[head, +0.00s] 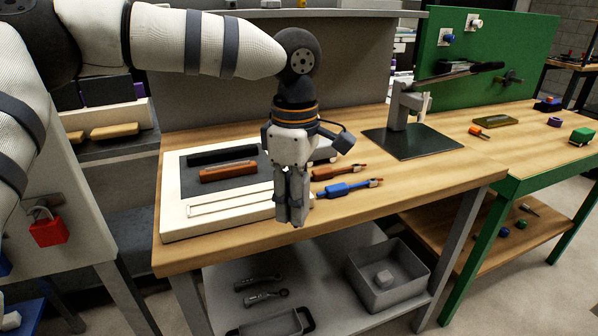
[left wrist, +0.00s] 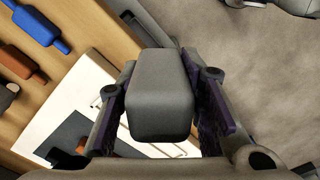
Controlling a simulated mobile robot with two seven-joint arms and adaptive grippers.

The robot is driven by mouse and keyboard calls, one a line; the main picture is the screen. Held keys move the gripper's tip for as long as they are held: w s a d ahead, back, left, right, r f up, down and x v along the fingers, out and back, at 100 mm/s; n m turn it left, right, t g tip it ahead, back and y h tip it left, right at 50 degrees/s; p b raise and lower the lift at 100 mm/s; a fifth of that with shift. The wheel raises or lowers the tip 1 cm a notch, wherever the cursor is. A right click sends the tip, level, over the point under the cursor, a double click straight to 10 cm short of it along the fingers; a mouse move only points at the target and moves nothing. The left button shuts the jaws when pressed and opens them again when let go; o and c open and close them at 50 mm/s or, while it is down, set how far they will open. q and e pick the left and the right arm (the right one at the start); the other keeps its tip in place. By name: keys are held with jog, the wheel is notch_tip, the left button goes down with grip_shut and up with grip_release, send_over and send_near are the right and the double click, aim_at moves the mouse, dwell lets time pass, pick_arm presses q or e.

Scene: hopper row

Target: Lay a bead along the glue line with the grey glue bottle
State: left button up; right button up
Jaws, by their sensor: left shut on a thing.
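My left gripper (head: 290,208) is shut on the grey glue bottle (left wrist: 160,95). In the left wrist view the bottle's blunt grey end sits between the two fingers; its nozzle is hidden. In the head view the gripper hangs pointing down at the right front corner of a white board (head: 172,215); I cannot tell whether the bottle touches anything. A long pale outlined strip (head: 228,204) runs along the board's front part and looks like the glue line. I see no bead on it. My right gripper is not in view.
A brown-orange bottle (head: 335,172) and a blue bottle (head: 345,189) lie on the bench right of the gripper. Black (head: 222,155) and brown (head: 228,171) bars lie on the board's dark panel. A grey stand (head: 405,105) is farther right. A grey bin (head: 388,280) sits on the lower shelf.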

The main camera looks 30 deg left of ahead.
pick_arm(q)
jog(key=s+d+f+m, duration=0.3)
jog(key=s+f+m, duration=0.6)
jog(key=m, duration=1)
jog(key=shift+s+d, duration=0.4)
jog(key=shift+s, duration=0.8)
